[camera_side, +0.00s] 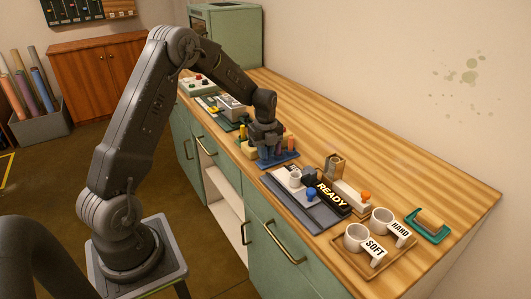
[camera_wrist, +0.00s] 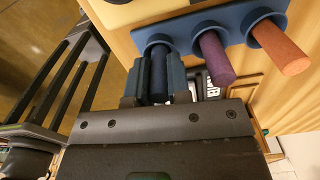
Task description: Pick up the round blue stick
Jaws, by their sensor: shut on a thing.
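My gripper (camera_wrist: 157,78) is shut on the round blue stick (camera_wrist: 159,72), with one finger on each side of it in the wrist view. The stick lines up with the left cup of the blue holder (camera_wrist: 190,26); its lower end appears to be inside that cup. In the side view, my gripper (camera_side: 268,153) points down at the blue holder (camera_side: 289,158) near the counter's front edge. The blue stick is mostly hidden by the fingers there.
A purple stick (camera_wrist: 214,57) and an orange stick (camera_wrist: 280,47) stand in the cups beside it. A dark tray with a READY sign (camera_side: 331,197) lies to the right. SOFT and HARD cups (camera_side: 357,236) stand farther right. The counter behind is clear.

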